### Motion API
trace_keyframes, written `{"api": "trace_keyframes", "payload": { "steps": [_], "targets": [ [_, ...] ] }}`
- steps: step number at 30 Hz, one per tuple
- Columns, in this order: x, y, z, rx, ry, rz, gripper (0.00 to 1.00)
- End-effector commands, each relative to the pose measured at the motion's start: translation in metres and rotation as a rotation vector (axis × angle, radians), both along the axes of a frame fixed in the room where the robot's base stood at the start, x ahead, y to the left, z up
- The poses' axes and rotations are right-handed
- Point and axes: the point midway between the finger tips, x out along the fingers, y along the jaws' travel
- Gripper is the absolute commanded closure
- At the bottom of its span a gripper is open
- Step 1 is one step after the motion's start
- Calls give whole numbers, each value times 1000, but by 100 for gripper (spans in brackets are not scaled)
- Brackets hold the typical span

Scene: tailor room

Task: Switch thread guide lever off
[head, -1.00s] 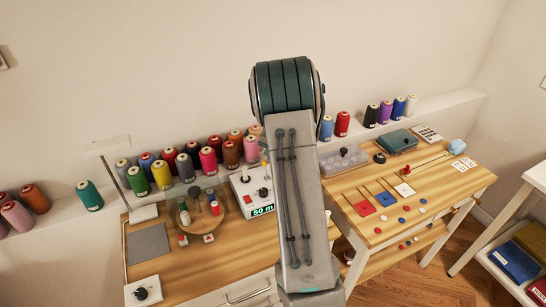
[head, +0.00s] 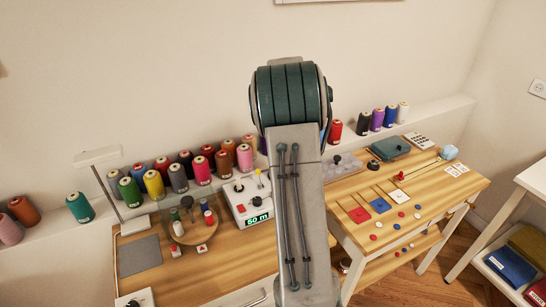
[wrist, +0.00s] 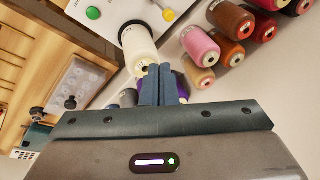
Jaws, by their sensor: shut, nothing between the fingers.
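The white winding machine (head: 243,206) stands on the left table, left of my arm, with a lit green display reading 50 m. A small yellow-tipped lever (head: 258,173) rises from its top; it may be the thread guide lever. In the wrist view, the machine's white panel shows a green button (wrist: 93,13) and the yellow knob (wrist: 168,15) on a short stem. A cream spool (wrist: 140,50) lies just beyond my fingertips in that view. My gripper (wrist: 161,70) is shut and empty, apart from the yellow knob. My arm hides it in the head view.
Thread cones (head: 202,172) line the shelf behind the machine. A round wooden stand (head: 193,230) with small spools and a clear shield is to its left. The right table holds a clear box (head: 343,165), a teal box (head: 390,148) and several buttons.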

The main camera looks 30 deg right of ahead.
Motion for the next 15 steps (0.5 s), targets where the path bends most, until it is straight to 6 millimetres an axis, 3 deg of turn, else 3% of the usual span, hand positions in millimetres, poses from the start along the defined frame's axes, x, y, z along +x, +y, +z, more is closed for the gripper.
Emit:
{"api": "trace_keyframes", "payload": {
  "steps": [6, 15],
  "targets": [
    [5, -3, 24, -1, -1, -1, 100],
    [6, -2, 28, -1, 1, 0, 100]
  ]
}}
